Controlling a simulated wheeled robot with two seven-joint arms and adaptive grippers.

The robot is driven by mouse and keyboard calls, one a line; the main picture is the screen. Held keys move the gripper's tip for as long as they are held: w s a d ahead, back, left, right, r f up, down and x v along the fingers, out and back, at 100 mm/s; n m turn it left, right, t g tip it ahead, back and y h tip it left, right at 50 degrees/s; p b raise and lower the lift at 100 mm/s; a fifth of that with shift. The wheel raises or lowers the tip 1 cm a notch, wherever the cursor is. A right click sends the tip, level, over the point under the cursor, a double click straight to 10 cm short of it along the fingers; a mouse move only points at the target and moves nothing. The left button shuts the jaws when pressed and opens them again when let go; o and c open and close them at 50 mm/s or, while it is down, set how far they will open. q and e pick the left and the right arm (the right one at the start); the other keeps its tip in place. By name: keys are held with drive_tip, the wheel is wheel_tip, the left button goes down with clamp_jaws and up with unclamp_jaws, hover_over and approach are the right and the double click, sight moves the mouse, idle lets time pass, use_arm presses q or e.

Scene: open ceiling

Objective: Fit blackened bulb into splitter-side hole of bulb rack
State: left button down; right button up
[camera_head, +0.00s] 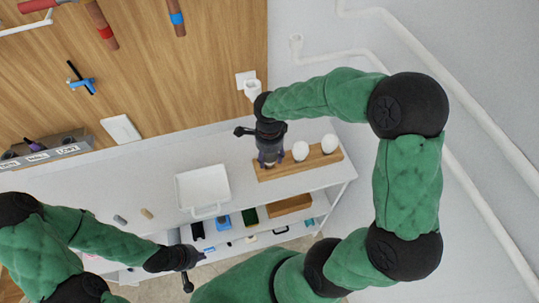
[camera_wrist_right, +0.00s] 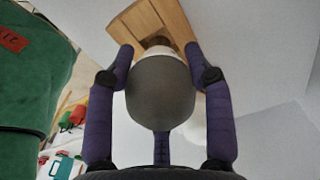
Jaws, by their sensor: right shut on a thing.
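The wooden bulb rack (camera_head: 285,170) lies on the white bench top, with two white bulbs, one at its middle (camera_head: 300,151) and one toward its right end (camera_head: 329,143). My right gripper (camera_head: 270,158) is over the rack's left end. In the right wrist view its purple fingers (camera_wrist_right: 159,62) are shut on the dark grey blackened bulb (camera_wrist_right: 160,92), one on each side. The bulb's light neck points at the rack (camera_wrist_right: 155,18), over a dark recess. Whether the neck is inside the hole is hidden. My left gripper (camera_head: 192,258) is low, in front of the bench; its fingers are too small to judge.
A white tray (camera_head: 203,187) stands on the bench left of the rack. Small cylinders (camera_head: 146,213) lie further left. Lower shelves hold several boxes, including a wooden one (camera_head: 290,205). A white wall fixture (camera_head: 250,87) is behind my right wrist. The bench behind the tray is clear.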

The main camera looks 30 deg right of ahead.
drive_tip(key=shift+f+b, duration=0.95)
drive_tip(key=shift+f, duration=0.05)
drive_tip(key=o, duration=1.2)
drive_tip(key=shift+o, duration=0.2)
wheel_tip(320, 180, up, 12)
drive_tip(key=shift+f, duration=0.1)
